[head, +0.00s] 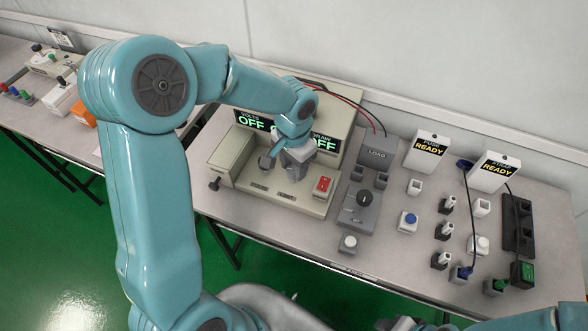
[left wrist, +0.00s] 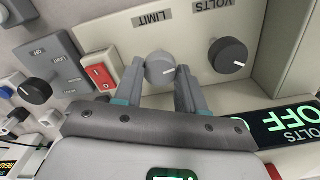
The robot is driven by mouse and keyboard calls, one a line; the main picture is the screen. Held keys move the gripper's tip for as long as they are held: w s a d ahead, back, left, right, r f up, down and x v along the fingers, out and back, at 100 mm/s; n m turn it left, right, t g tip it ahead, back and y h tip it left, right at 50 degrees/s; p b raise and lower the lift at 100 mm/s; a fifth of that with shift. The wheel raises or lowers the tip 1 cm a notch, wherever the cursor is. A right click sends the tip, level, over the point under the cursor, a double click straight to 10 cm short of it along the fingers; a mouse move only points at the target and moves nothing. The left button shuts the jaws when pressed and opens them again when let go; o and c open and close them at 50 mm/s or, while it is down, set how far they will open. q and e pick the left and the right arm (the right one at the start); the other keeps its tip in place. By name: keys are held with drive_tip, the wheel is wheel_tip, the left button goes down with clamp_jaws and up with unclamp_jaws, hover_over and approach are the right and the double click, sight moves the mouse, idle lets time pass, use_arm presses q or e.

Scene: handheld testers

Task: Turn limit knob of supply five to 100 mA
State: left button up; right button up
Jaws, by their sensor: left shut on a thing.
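The supply (head: 232,182) is a cream bench unit with a sloped front. Its two displays (head: 252,121) both read OFF. The knob's white pointer mark points to the right in that view. The grey VOLTS knob (left wrist: 228,56) stands beside it, free. My right gripper is not in view.
A red rocker switch (head: 323,185) sits at the panel's right; it also shows close to the fingers in the left wrist view (left wrist: 101,75). Two READY testers (head: 421,152) and several small blocks are further right.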

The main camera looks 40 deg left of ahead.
sight(293, 169)
use_arm(q)
drive_tip(key=shift+s+n+b, duration=0.1)
drive_tip(key=shift+n+b, duration=0.85)
drive_tip(key=shift+n, duration=0.85)
drive_tip(key=o, duration=1.1)
drive_tip(key=shift+c, duration=0.2)
drive_tip(key=shift+r, duration=0.2)
wheel_tip(293, 169, up, 16)
drive_tip(key=p, duration=0.2)
